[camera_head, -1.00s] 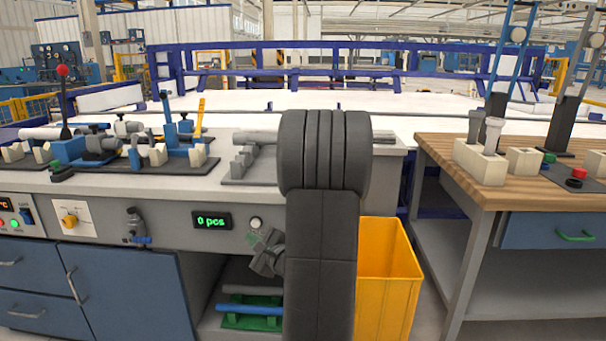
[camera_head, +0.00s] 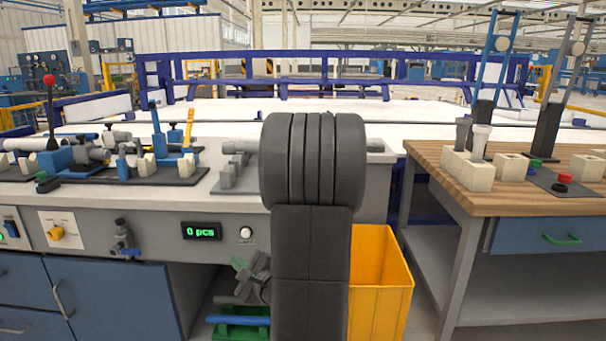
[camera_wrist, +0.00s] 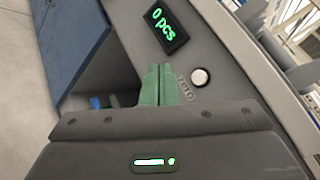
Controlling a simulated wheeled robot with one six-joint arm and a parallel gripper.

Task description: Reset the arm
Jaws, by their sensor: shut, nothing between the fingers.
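My gripper (camera_head: 240,263) shows partly in the camera_head view, beside my dark arm, in front of the grey workbench's lower part. In the camera_wrist view its two green fingers (camera_wrist: 160,70) are together, with nothing between them. They point toward the bench front, near the white button (camera_wrist: 200,77) and the "0 pcs" display (camera_wrist: 161,28). My upright arm hides part of the bench and part of the gripper.
The grey workbench (camera_head: 150,209) carries clamps and pipe fixtures. Under it, a blue pipe (camera_head: 238,320) lies on a green holder (camera_head: 245,333). A yellow bin (camera_head: 380,285) stands right of my arm. A wooden-topped table (camera_head: 440,167) is farther right.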

